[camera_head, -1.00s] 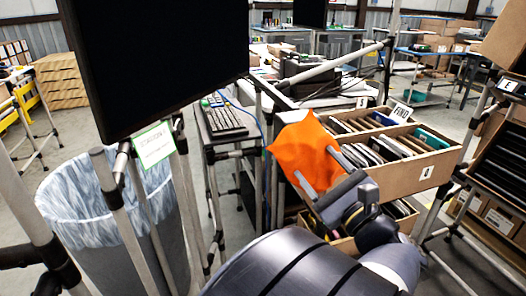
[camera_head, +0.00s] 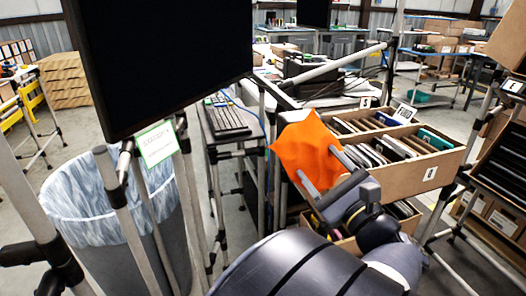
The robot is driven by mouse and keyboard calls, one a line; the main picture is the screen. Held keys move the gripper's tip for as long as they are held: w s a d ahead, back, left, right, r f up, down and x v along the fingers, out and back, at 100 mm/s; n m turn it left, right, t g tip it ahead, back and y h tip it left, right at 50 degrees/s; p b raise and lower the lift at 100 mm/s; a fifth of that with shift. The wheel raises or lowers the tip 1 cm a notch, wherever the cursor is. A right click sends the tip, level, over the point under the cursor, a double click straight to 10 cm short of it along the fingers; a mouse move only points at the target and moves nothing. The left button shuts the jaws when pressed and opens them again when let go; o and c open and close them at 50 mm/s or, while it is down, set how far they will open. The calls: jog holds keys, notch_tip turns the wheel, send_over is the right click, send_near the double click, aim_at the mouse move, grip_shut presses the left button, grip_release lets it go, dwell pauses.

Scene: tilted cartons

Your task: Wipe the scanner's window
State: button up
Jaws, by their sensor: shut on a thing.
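My gripper (camera_head: 322,176) is shut on an orange cloth (camera_head: 303,148), which hangs spread out from between its two fingers. The cloth is held in the air in front of the carton and the frame posts. My arm comes in from the bottom right. I cannot make out a scanner or its window in this view.
A tilted carton (camera_head: 425,172) with several dark flat items stands right of the cloth, with another carton below it. A black monitor (camera_head: 160,55) hangs at upper left over a lined bin (camera_head: 95,215). A keyboard (camera_head: 227,121) lies on a narrow shelf behind. Metal posts stand between.

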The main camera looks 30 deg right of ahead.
jog(key=shift+w+d+b, duration=0.2)
jog(key=shift+w, duration=0.65)
jog(key=shift+w+d+b, duration=0.2)
jog(key=shift+w, duration=0.65)
jog(key=shift+w+d+b, duration=0.2)
jog(key=shift+w, duration=0.65)
jog(key=shift+w+d+b, duration=0.25)
jog(key=shift+w+b, duration=0.05)
jog(key=shift+w, duration=0.75)
jog(key=d, duration=0.2)
jog(key=s+d, duration=0.1)
jog(key=d, duration=0.1)
jog(key=shift+b, duration=0.35)
jog(key=shift+a, duration=0.15)
jog(key=shift+w+a+b, duration=0.2)
jog(key=shift+w+a, duration=0.1)
jog(key=shift+a, duration=0.65)
jog(key=shift+w+a+b, duration=0.15)
jog(key=shift+w+a, duration=0.15)
jog(key=shift+a, duration=0.6)
jog(key=shift+s, duration=0.15)
